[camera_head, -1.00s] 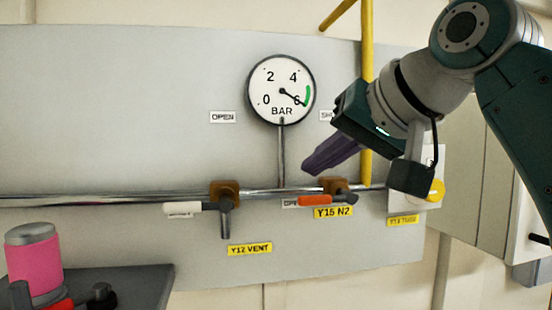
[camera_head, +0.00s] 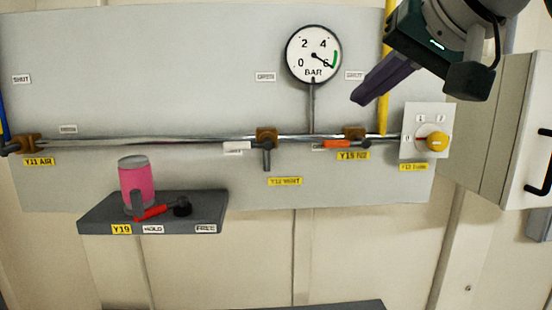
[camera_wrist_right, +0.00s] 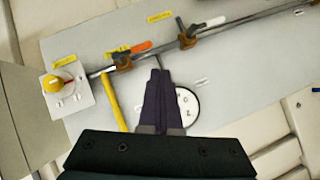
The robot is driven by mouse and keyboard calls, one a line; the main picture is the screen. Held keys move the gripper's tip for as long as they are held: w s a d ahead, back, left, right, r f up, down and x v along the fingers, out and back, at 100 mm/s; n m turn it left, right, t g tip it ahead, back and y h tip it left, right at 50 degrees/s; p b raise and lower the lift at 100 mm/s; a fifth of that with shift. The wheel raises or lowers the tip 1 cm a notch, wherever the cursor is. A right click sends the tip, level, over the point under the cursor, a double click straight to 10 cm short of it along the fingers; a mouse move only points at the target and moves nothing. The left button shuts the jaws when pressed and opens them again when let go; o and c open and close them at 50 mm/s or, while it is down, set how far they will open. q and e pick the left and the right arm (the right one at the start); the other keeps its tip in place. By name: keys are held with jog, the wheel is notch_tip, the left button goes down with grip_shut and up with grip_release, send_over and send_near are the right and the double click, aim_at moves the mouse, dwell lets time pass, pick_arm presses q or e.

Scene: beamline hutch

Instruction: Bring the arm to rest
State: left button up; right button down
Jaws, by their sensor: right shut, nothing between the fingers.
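My right gripper (camera_head: 366,97) is at the upper right of the head view, in front of the grey panel, to the right of the round pressure gauge (camera_head: 314,54). Its purple fingers are shut together with nothing between them, pointing down and left. In the right wrist view the shut fingers (camera_wrist_right: 158,75) point up toward the pipe and overlap part of the gauge (camera_wrist_right: 187,108). I see no contact with the panel or valves. My left gripper is not in view.
A pipe (camera_head: 200,141) with orange-handled Y15 N2 valve (camera_head: 337,144) and white-handled vent valve (camera_head: 237,148) crosses the panel. A yellow knob (camera_head: 438,141) sits right. A shelf (camera_head: 210,207) holds a pink cylinder (camera_head: 137,183). A cabinet (camera_head: 490,130) stands at far right.

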jog(key=s+d+f+n+g+h, duration=0.1)
jog(key=s+f+g, duration=0.1)
jog(key=s+f, duration=0.65)
jog(key=s+d+f+n+g+h, duration=0.15)
jog(key=s+f, duration=0.35)
jog(key=f, duration=0.6)
jog(key=s+d+f+n+g, duration=0.1)
jog(key=s+f, duration=0.3)
jog(key=s, duration=0.6)
jog(key=s+d+f+n+g, duration=0.1)
jog(key=s+f+g, duration=0.2)
jog(key=s, duration=0.7)
jog(key=shift+s+f+h, duration=0.15)
jog(key=shift+f+h, duration=0.3)
jog(key=shift+f, duration=0.05)
jog(key=c, duration=1.6)
grip_release()
